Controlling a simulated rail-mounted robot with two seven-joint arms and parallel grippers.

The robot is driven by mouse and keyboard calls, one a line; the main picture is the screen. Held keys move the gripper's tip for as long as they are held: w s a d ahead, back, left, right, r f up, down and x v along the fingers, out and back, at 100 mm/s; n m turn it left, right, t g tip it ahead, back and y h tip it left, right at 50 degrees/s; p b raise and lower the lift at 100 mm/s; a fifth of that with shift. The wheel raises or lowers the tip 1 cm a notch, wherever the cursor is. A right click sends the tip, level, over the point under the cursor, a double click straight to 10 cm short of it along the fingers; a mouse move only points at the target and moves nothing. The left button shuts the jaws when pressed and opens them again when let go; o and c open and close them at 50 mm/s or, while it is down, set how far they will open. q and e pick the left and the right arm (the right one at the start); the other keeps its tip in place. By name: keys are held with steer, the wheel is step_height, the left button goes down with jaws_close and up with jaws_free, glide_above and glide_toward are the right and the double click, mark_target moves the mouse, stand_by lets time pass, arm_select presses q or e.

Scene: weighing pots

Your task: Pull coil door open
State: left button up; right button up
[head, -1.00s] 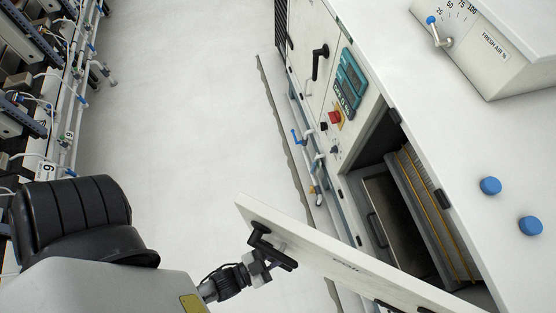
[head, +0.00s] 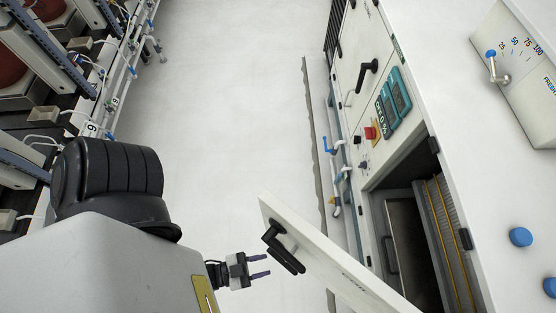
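The coil door (head: 322,258) is a white panel standing swung out from the cabinet at the bottom of the head view, with its upper edge toward me. Its black handle (head: 283,247) is on the door's outer end. My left gripper (head: 262,267) is just left of the handle, apart from it, with its two fingers spread and nothing between them. Behind the door the coil compartment (head: 405,235) is exposed, with a finned coil (head: 447,240) inside. The lower part of the door is cut off by the frame. My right gripper is not in view.
The white cabinet (head: 440,80) fills the right side, with a closed upper door with a black handle (head: 368,78), a control panel (head: 393,98) and a red button (head: 370,133). Racks with pots and pipes (head: 95,90) line the left. The pale floor aisle (head: 225,90) between is clear.

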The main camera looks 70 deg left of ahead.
arm_select(q)
steer(key=s+a, duration=0.1)
steer(key=s, duration=0.5)
steer(key=shift+a, duration=0.1)
